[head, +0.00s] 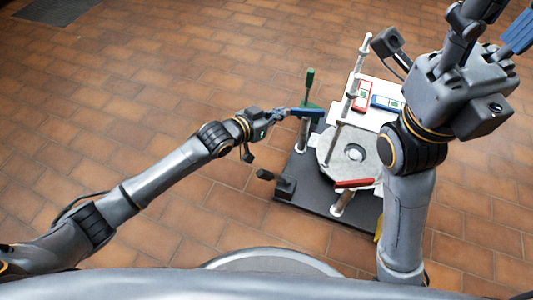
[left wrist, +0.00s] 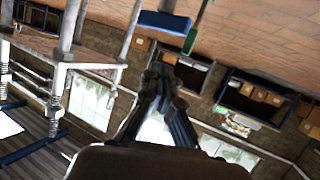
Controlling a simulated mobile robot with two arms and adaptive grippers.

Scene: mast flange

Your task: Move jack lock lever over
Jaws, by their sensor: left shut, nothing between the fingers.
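A blue lever handle (head: 307,112) sits on a pale post at the left of the mast stand; it also shows in the left wrist view (left wrist: 165,22). Which one is the jack lock lever I cannot tell. My left gripper (head: 281,115) is shut and empty, just left of the blue handle. In the left wrist view its fingertips (left wrist: 164,76) are together, apart from both handles in the picture.
The stand has a dark base plate (head: 310,196), a grey round flange (head: 368,142), a red lever (head: 355,183) and a black-knobbed lever (head: 266,175). Red and blue framed pieces lie on a white panel behind. My right arm hides the stand's right side. Tiled floor left is clear.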

